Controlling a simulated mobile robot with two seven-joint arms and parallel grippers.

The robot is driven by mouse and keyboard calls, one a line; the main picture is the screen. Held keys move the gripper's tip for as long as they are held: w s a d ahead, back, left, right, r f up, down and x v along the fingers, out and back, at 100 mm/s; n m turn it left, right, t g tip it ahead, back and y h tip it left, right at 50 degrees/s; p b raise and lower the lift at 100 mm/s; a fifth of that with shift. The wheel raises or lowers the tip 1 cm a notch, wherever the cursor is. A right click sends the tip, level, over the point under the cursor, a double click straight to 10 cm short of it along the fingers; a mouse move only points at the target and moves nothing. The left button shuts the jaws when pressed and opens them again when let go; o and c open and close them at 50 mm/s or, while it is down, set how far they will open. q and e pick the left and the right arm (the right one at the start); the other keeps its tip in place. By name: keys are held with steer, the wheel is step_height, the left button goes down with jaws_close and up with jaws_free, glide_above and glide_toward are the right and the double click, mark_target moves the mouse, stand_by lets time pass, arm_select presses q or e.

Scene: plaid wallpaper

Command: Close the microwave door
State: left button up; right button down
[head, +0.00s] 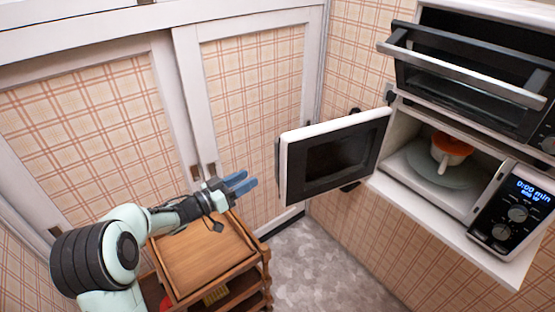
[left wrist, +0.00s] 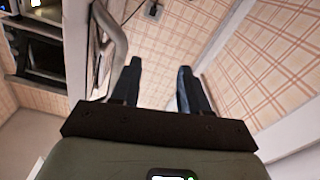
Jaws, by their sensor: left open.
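The microwave (head: 430,165) is at the right in the head view, set in a white housing below an oven. Its door (head: 335,155), white-edged with a dark window, stands wide open and swung out to the left. An orange-topped cup (head: 452,148) sits on the turntable (head: 420,165) inside. My left gripper (head: 250,181), with blue fingers, is left of the door's free edge and appears apart from it. It is open and empty; its two fingers (left wrist: 160,75) stand apart in the left wrist view. My right gripper is not in view.
A wooden cart (head: 205,255) with shelves stands below my left arm. An oven door (head: 470,75) hangs partly open above the microwave. The control panel (head: 515,212) is at the right. White plaid-panelled cabinet doors (head: 255,110) line the left wall. Grey floor (head: 320,265) is clear below the door.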

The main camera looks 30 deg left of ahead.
mark_target(275, 156)
arm_select(q)
steer(key=s+r+m+g+h, duration=0.2)
steer(key=s+r+m+h, duration=0.3)
steer(key=r, duration=0.4)
steer(key=shift+y, duration=0.6)
steer(key=x, duration=0.8)
steer(key=p+x, duration=0.1)
steer(key=x, duration=0.4)
steer(key=shift+s+d+f, duration=0.15)
steer(key=shift+d+f, duration=0.15)
steer(key=shift+f, duration=0.05)
jaws_close()
